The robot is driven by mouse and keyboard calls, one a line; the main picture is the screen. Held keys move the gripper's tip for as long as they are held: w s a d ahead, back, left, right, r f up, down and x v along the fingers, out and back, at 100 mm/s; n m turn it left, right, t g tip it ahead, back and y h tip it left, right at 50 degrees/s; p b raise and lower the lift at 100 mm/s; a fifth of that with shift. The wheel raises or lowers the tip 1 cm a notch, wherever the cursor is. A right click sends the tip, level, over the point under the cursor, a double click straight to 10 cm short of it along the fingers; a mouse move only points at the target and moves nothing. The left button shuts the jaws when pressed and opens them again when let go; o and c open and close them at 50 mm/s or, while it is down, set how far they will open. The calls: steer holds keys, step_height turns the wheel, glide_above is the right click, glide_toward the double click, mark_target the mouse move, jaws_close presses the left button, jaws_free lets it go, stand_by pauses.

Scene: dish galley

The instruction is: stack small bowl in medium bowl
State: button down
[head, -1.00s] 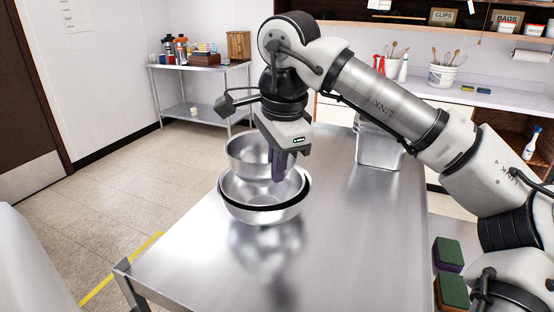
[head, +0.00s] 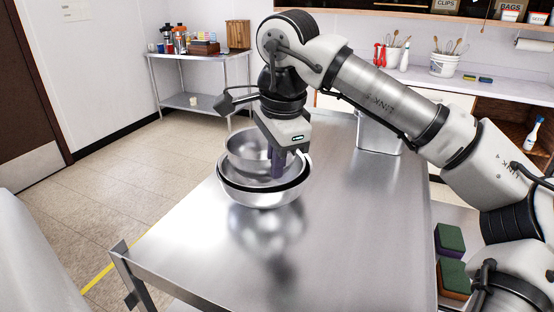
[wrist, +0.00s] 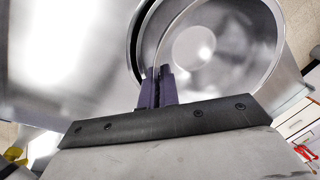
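The small bowl (head: 245,142) is shiny steel, and my gripper (head: 279,166) is shut on its right rim. In the wrist view the fingers (wrist: 157,90) pinch the rim of the small bowl (wrist: 212,55). The small bowl hangs low over the medium bowl (head: 250,183), its lower part inside that bowl's opening. The medium bowl appears nested in a larger steel bowl (head: 262,200), with a dark band between their rims. I cannot tell whether the small bowl touches the medium bowl's bottom.
The bowls stand on a steel table (head: 330,235) whose front is clear. A steel container (head: 378,137) stands at its back right. Sponges (head: 450,238) lie right of the table. A side shelf (head: 200,58) and a counter (head: 490,88) stand farther back.

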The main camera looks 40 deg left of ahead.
stand_by(0.3)
steer(key=c, duration=1.6)
jaws_free()
steer(key=shift+o, duration=0.2)
steer(key=shift+r, duration=0.1)
step_height(320, 180, up, 14)
steer(key=s+d+b, duration=0.1)
steer(key=d, duration=0.1)
steer(key=shift+f, duration=0.25)
